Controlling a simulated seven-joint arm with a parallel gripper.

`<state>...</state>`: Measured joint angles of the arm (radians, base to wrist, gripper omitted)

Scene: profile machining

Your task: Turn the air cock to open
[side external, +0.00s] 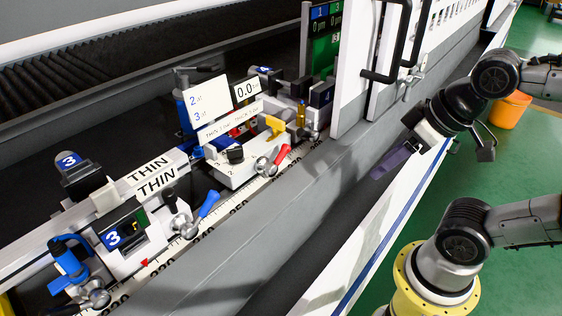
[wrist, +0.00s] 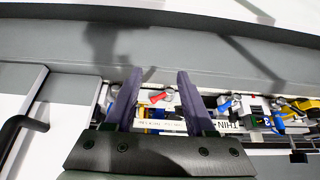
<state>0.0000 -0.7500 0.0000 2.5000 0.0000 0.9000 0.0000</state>
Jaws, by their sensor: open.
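Two small lever-handled cocks sit along the ruler strip of the machine. One has a red handle (side external: 280,157) and one has a blue handle (side external: 209,204); I cannot tell which is the air cock. In the wrist view the red handle (wrist: 161,97) shows between my fingers, farther off, and the blue handle (wrist: 228,104) lies right of them. My gripper (side external: 390,162) has purple fingers and hangs over the machine's front ledge, right of both handles and apart from them. In the wrist view my gripper (wrist: 156,76) is open and empty.
White door panels with a black handle (side external: 390,45) stand behind, between the cocks and the far end. A white sign (side external: 213,110), clamp blocks and a yellow part (side external: 274,125) crowd the rail. The grey front ledge (side external: 290,220) is clear. An orange bin (side external: 510,109) stands on the green floor.

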